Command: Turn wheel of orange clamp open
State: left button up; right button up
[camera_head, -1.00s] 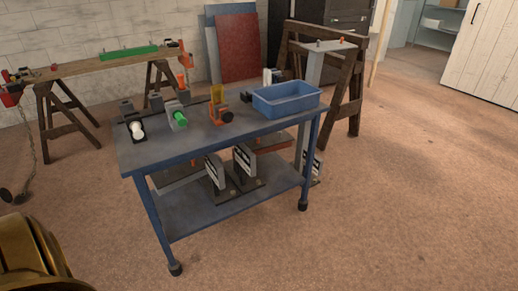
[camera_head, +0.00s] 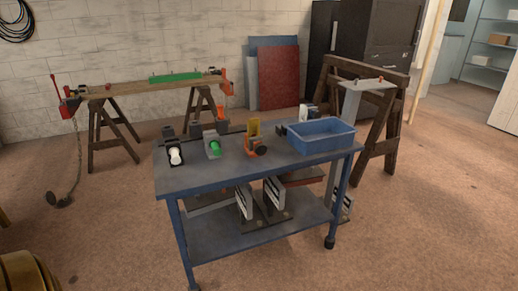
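An orange clamp (camera_head: 251,144) with a dark wheel (camera_head: 261,150) stands on the blue workbench (camera_head: 190,181), between a grey clamp with a green wheel and the blue bin. A yellow plate (camera_head: 254,128) stands upright at its top. The wheel faces the near side of the bench. How far the clamp's jaws are apart is too small to tell. Neither of my grippers is in view. A brass-coloured rounded part shows at the lower left corner, and I cannot tell it as a gripper.
A grey clamp with a green wheel (camera_head: 214,147) and a dark one with a white wheel (camera_head: 175,156) stand left of it. A blue bin (camera_head: 322,137) sits at the right. Sawhorses (camera_head: 112,143) stand behind. The floor in front is clear.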

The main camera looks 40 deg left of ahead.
aim_at(261, 149)
jog(key=i, duration=2.35)
jog(key=i+l+u, duration=0.1)
jog(key=i+u, duration=0.2)
jog(key=i, duration=0.25)
jog(key=i+l+u, duration=0.35)
jog(key=i, duration=0.25)
jog(key=i+l+u, duration=0.3)
jog(key=i, duration=0.2)
